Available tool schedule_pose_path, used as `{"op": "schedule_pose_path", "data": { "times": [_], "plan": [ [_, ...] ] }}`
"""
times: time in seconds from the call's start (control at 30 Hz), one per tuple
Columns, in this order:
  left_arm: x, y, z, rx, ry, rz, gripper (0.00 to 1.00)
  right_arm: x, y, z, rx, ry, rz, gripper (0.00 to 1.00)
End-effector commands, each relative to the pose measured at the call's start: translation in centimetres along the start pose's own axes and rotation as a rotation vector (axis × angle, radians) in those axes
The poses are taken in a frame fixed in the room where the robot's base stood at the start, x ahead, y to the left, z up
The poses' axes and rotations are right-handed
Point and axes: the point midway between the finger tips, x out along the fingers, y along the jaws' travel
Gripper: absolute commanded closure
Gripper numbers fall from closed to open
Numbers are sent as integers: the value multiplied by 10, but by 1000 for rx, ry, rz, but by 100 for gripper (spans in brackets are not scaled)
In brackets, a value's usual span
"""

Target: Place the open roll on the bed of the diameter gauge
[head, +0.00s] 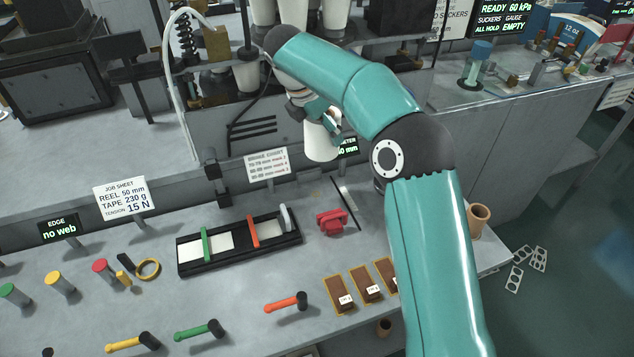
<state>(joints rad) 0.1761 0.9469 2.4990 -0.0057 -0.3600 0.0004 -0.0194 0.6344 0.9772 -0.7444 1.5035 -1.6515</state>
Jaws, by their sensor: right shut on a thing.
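My right gripper (324,120) is shut on a white open roll (321,149). It holds the roll near the back edge of the bench, in front of the grey back panel. The roll hangs below the fingers, and its upper part is hidden by them. A small display (347,146) ending in "METER" and "mm" stands just right of the roll, partly covered by it. The bed of the diameter gauge is not clearly made out; a red block (331,222) and a thin dark strip lie on the bench below the roll. My left gripper is out of view.
A black tray (297,238) with white strips and coloured bars lies left of the red block. A sign (267,165) stands behind it. Several mallets, such as the orange-handled one (287,302), lie in front. Brown sample boards (368,285) lie beside my right arm.

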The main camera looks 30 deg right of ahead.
Motion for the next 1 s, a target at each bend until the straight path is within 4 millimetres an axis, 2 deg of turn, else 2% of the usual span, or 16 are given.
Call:
{"op": "schedule_pose_path", "data": {
  "times": [0.03,0.2,0.4,0.67,0.9,1.0],
  "plan": [
    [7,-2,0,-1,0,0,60,16,2,-11,-12,1,-1,58],
    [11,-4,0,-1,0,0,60,54,8,-33,-22,1,3,58],
    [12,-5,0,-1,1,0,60,90,10,-50,-24,1,8,58],
    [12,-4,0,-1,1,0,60,107,11,-58,-24,1,8,58],
    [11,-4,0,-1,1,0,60,136,10,-70,-24,1,7,58],
    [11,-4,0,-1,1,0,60,141,11,-72,-24,1,9,58]
  ]
}}
